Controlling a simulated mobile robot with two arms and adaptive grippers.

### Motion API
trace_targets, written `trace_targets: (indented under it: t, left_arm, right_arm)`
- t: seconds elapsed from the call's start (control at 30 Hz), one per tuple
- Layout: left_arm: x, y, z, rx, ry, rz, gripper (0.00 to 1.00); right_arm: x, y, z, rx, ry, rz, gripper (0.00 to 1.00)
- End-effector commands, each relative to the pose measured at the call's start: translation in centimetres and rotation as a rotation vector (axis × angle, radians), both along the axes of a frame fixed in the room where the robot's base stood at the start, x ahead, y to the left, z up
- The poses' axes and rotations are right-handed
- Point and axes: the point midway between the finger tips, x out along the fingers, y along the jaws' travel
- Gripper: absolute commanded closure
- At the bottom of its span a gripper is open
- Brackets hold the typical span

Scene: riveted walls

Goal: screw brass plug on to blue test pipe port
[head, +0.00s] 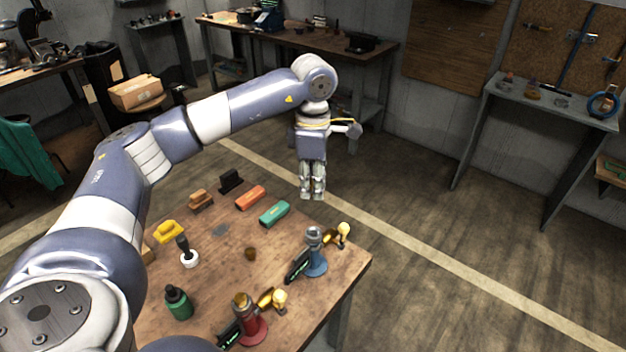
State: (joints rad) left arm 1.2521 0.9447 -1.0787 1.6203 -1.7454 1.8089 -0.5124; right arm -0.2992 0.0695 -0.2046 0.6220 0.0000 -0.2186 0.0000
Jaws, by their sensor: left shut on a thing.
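My left gripper (312,194) points straight down, and its fingertips show above the blue test pipe port in the picture. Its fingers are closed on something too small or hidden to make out. The blue test pipe port (316,265) stands upright near the right edge of the wooden table, with a blue base and a grey top. A visible gap lies between the fingertips and this top. A small brownish, brass-like piece (250,254) lies mid-table; I cannot tell whether it is a plug. My right gripper is not in view.
A red pipe port (250,328) with a brass-coloured top stands at the table's front. Brass-coloured fittings with pale knobs sit beside both ports. A green bottle (178,303), an orange block (250,197) and a green block (274,213) are on the table (215,268). Open floor lies right.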

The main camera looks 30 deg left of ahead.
Motion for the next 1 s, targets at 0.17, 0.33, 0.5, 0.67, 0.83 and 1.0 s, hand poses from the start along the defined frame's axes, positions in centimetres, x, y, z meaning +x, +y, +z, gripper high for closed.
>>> trace_targets:
  t: [0.17,0.33,0.5,0.67,0.83,1.0]
  left_arm:
    - [0.0,0.0,0.0,0.0,-0.001,-0.002,1.0]
    - [0.0,-0.1,-0.1,0.001,-0.003,-0.003,1.0]
    - [0.0,-0.1,-1.0,0.002,-0.001,-0.004,1.0]
    - [0.0,-0.1,-2.5,0.002,-0.001,-0.004,1.0]
    - [0.0,-0.1,-4.2,0.002,-0.002,-0.004,1.0]
    - [0.0,-0.1,-5.9,0.001,-0.002,-0.004,1.0]
  right_arm:
    - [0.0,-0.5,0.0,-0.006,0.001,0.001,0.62]
    - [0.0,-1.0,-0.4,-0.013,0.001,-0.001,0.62]
    - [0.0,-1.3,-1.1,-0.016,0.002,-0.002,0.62]
    - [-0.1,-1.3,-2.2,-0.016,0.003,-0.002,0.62]
    - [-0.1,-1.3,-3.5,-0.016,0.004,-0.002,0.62]
    - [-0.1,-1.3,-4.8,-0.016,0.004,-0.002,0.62]
